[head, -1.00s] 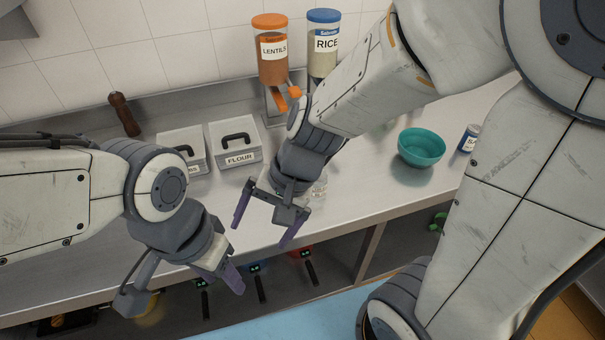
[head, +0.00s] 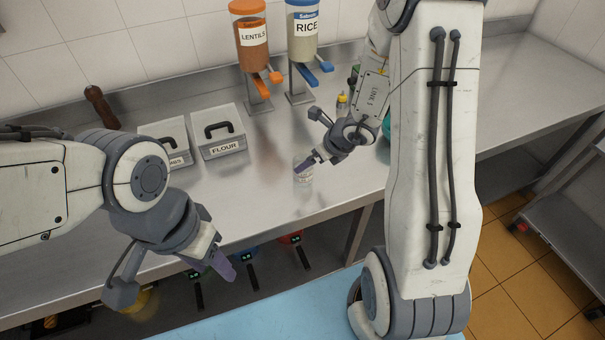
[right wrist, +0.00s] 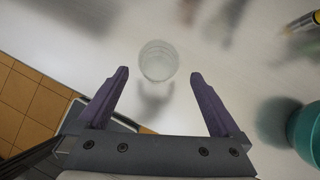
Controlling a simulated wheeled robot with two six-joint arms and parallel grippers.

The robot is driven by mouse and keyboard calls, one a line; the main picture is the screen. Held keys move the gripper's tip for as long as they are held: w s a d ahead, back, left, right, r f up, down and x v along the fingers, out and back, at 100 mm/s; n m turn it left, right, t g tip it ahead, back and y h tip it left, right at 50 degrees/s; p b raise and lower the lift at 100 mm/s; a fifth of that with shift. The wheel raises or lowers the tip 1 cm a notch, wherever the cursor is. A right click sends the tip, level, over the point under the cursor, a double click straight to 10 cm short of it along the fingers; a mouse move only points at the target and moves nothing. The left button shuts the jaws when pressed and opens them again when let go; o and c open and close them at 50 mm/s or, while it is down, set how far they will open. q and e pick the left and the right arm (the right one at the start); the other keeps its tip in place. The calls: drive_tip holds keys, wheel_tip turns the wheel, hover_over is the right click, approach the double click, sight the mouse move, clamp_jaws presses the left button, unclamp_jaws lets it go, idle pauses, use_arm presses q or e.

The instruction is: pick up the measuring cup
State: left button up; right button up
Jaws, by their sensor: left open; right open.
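The measuring cup (head: 304,172) is a small clear vessel standing on the steel counter, partly covered by a finger of my right gripper in the head view. In the right wrist view the measuring cup (right wrist: 158,61) shows as a clear round shape just beyond the fingertips, roughly centred between them. My right gripper (head: 311,140) is open and empty, close to the cup; its purple fingers (right wrist: 160,74) are spread wide in the wrist view. My left gripper (head: 172,284) is open and empty at the counter's front edge, well left of the cup.
Behind stand the lentils dispenser (head: 251,38) and rice dispenser (head: 304,35). A flour bin (head: 220,147) and another bin sit left.

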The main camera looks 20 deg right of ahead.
drive_tip(key=x, duration=0.2)
drive_tip(key=p+x, duration=0.1)
drive_tip(key=x, duration=0.1)
drive_tip(key=shift+w+a+r, duration=0.25)
drive_tip(key=shift+w+a, duration=0.05)
drive_tip(key=shift+w+a+f, duration=0.1)
drive_tip(key=shift+w+f, duration=0.2)
drive_tip(key=shift+f, duration=0.2)
drive_tip(key=c, duration=1.4)
drive_tip(key=shift+r, duration=0.15)
